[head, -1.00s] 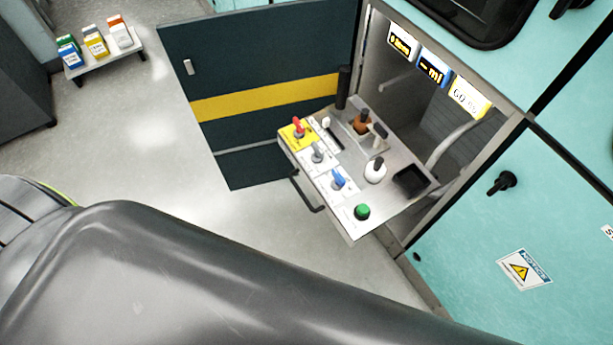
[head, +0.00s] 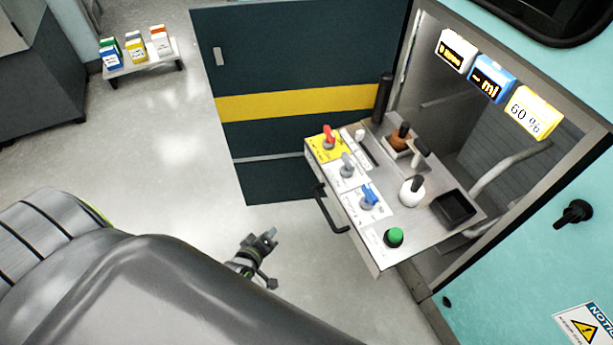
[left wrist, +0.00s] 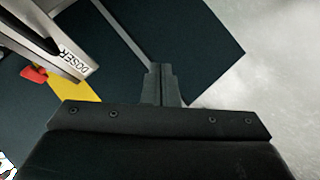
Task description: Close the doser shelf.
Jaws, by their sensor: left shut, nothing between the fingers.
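The doser shelf (head: 408,225) is pulled out of its cabinet opening, with a dark handle (head: 330,210) on its front edge. It carries red, grey and blue switches, a green button, bottles and a black tray. My left gripper (head: 270,236) is to the left of the handle, apart from it, over the floor. In the left wrist view its fingers (left wrist: 160,84) are together and empty. A shelf edge marked DOSER (left wrist: 75,60) shows at upper left there. My right gripper is not in view.
A dark door with a yellow stripe (head: 290,103) stands open left of the shelf. Display boxes (head: 492,78) hang above the shelf in the opening. A small rack with coloured boxes (head: 140,62) stands at the far left. The floor (head: 160,150) between is clear.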

